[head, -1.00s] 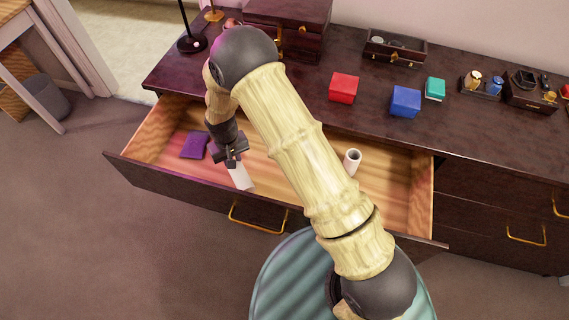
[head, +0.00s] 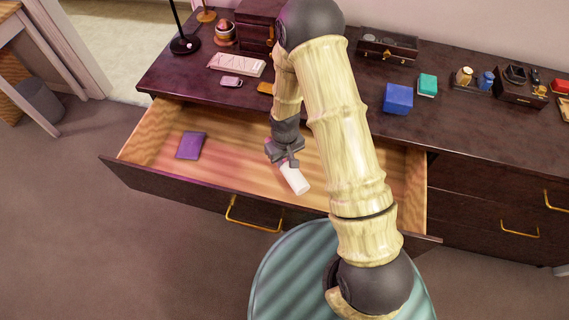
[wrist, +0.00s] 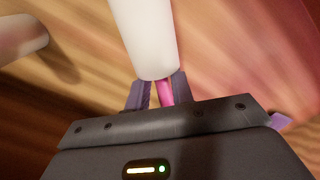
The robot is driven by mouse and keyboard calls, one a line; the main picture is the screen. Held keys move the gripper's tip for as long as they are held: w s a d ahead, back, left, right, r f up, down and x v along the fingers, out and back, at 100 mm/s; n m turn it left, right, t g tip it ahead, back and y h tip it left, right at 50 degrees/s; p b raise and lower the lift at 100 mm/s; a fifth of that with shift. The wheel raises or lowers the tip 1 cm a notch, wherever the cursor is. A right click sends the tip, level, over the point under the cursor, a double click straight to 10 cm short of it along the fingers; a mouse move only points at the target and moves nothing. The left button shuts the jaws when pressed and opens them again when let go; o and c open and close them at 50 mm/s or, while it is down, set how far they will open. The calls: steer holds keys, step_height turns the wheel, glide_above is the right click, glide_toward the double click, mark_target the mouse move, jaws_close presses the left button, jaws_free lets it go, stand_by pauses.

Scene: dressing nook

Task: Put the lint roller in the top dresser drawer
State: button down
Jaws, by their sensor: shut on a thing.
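The lint roller has a white roll (head: 294,179) and a pink handle (wrist: 165,92). My gripper (head: 286,160) is shut on the handle, and the roll (wrist: 145,35) points away from the jaws in the wrist view. The roller is over the middle of the open top dresser drawer (head: 170,191). I cannot tell whether it touches the wooden drawer floor.
A purple item (head: 191,145) lies in the drawer's left part. Another white tube (wrist: 20,37) lies left of the roller in the wrist view; my arm hides it in the head view. The dresser top holds a blue box (head: 398,98), a teal box (head: 427,85) and a lamp (head: 185,44).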

mark_target(284, 162)
steer(key=shift+f, duration=1.75)
steer(key=shift+f, duration=0.1)
steer(key=shift+f, duration=0.1)
steer(key=c, duration=1.2)
jaws_free()
step_height(284, 162, up, 12)
steer(key=shift+r+p, duration=0.2)
steer(key=shift+p, duration=0.2)
steer(key=shift+a, duration=0.1)
